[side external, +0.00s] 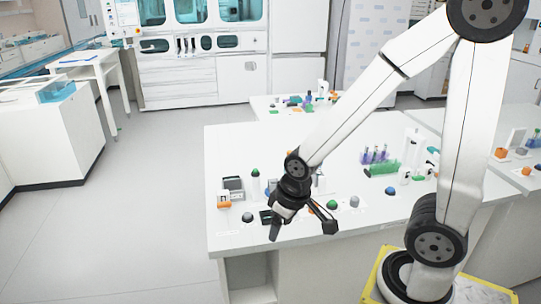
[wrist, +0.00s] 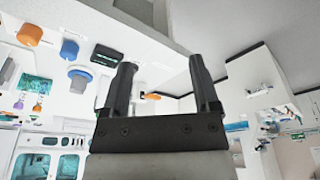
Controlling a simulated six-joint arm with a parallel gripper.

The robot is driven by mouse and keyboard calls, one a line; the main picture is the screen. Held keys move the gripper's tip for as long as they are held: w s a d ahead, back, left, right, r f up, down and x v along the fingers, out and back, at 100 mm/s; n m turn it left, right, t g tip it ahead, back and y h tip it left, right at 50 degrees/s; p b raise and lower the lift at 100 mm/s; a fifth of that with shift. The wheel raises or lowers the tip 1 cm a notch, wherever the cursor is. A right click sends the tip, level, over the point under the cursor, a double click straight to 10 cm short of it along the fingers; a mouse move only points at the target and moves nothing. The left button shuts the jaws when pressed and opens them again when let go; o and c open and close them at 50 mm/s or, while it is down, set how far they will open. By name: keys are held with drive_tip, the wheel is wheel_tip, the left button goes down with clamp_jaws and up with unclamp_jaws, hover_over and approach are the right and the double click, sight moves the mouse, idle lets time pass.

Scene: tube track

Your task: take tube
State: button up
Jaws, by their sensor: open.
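Several purple-capped tubes (side external: 375,153) stand upright in a green rack (side external: 383,169) toward the right of the table in the side view. A white tube-like item with a green cap (side external: 255,184) stands at the left. Which tube the task means, I cannot tell. My gripper (side external: 302,228) is open and empty, low by the table's front edge, left of and in front of the rack. In the wrist view its two fingers (wrist: 162,66) are spread with nothing between them. Parts of the table behind my gripper are hidden.
On the white table (side external: 230,150) lie an orange item (side external: 224,200), a dark-topped box (side external: 233,186), a green cap (side external: 332,205) and a grey cap (side external: 354,201). The wrist view shows a blue-capped item (wrist: 69,49) and an orange cap (wrist: 30,33). The table's back left is clear.

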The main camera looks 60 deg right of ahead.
drive_tip(key=shift+c, duration=0.5)
